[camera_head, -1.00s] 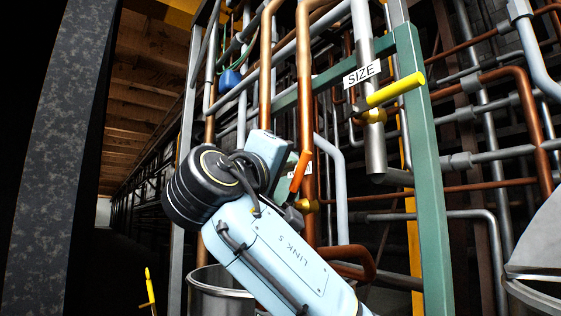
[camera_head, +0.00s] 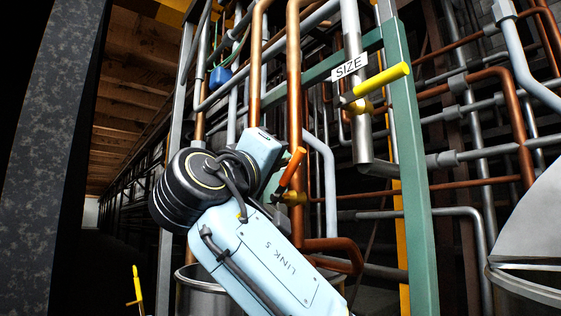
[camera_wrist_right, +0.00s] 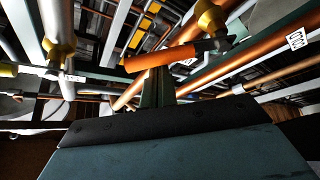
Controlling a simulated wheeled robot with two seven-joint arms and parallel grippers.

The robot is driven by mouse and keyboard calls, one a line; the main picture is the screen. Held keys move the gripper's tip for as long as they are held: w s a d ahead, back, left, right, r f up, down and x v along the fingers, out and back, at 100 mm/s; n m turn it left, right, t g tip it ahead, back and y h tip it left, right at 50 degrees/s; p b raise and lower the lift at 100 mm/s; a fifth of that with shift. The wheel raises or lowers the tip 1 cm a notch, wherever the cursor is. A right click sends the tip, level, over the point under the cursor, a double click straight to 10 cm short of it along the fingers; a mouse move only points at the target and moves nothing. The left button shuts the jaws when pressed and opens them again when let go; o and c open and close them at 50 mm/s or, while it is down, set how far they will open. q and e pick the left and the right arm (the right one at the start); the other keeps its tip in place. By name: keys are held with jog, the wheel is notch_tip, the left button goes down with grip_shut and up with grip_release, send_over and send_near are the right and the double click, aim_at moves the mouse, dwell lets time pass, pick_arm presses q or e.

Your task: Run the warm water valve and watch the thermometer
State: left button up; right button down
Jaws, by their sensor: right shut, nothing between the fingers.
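An orange valve handle (camera_head: 291,170) with a brass body (camera_head: 294,198) sits on a copper pipe just right of my right wrist in the head view. In the right wrist view, the orange handle (camera_wrist_right: 160,58) crosses the picture at the tips of my right gripper (camera_wrist_right: 158,76). That gripper is shut and empty; whether it touches the handle I cannot tell. No label here reads warm water, and I make out no thermometer. My left gripper is out of view.
A green post (camera_head: 413,170) stands right of the valves, with dense pipes around. A metal drum (camera_head: 195,292) is behind my arm and a pale vessel (camera_head: 527,245) is at the right. Another yellow handle (camera_head: 137,285) is low left. A dark aisle runs back at left.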

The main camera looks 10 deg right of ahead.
jog(key=s+a, duration=0.4)
jog(key=a, duration=0.4)
jog(key=shift+s+a+f, duration=0.15)
jog(key=shift+s+f, duration=0.2)
jog(key=shift+f, duration=0.1)
jog(key=c, duration=2.1)
grip_release()
jog(key=shift+c, duration=0.2)
